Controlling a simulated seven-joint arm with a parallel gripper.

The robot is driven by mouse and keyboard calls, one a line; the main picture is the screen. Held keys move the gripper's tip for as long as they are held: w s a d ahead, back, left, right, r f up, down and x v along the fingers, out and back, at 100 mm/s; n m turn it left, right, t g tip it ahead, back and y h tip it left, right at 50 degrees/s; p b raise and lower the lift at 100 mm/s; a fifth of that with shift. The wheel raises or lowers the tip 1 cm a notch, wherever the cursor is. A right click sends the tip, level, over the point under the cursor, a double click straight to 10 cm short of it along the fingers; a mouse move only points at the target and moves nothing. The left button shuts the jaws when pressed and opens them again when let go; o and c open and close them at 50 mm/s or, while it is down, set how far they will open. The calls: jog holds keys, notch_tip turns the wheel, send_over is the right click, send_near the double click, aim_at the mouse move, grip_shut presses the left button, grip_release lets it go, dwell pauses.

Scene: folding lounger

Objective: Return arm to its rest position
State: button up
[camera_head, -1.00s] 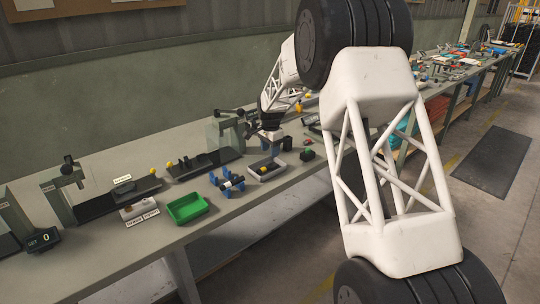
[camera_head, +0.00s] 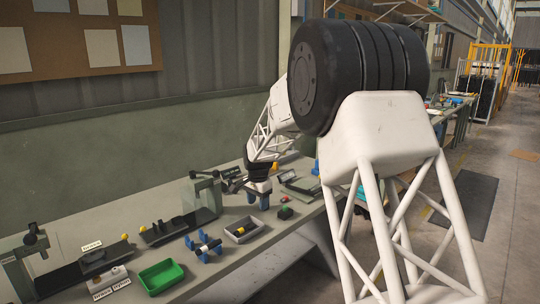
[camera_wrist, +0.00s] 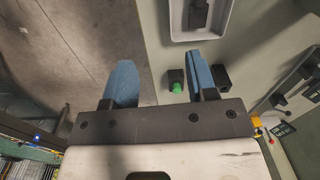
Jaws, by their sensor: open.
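My gripper (camera_head: 259,200) hangs at the end of my white lattice arm, above the workbench (camera_head: 215,270). Its two blue fingers are apart with nothing between them. In the wrist view, my gripper (camera_wrist: 160,75) is open over the floor and the bench edge. A small black box with a green button (camera_wrist: 176,82) shows below, just left of the right finger. It also shows in the head view (camera_head: 285,212), right of the gripper.
A grey tray (camera_head: 232,238) with a yellow item, a blue stand (camera_head: 203,250) holding a cylinder, and a green bin (camera_head: 161,277) line the bench front. Presses with posts (camera_head: 206,190) stand behind. Floor beyond the bench's right edge is open.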

jog(key=s+d+r+n, duration=0.1)
jog(key=s+d+r, duration=0.4)
jog(key=s, duration=0.4)
jog(key=s+d+r+n+t, duration=0.1)
jog(key=s+d+r+n, duration=0.1)
jog(key=s+d+r, duration=0.6)
jog(key=s+d+r+n, duration=0.1)
jog(key=s+d+r, duration=0.15)
jog(key=s, duration=0.85)
jog(key=s+d+f+n, duration=0.1)
jog(key=s+d, duration=0.1)
jog(key=s, duration=0.7)
jog(key=s+d+f+n+t, duration=0.1)
jog(key=s+d, duration=0.2)
jog(key=s, duration=0.7)
jog(key=s+d+f+n, duration=0.1)
jog(key=s+d, duration=0.1)
jog(key=s, duration=0.8)
jog(key=shift+d+f+n, duration=0.35)
jog(key=shift+d+n, duration=0.05)
jog(key=shift+w, duration=0.1)
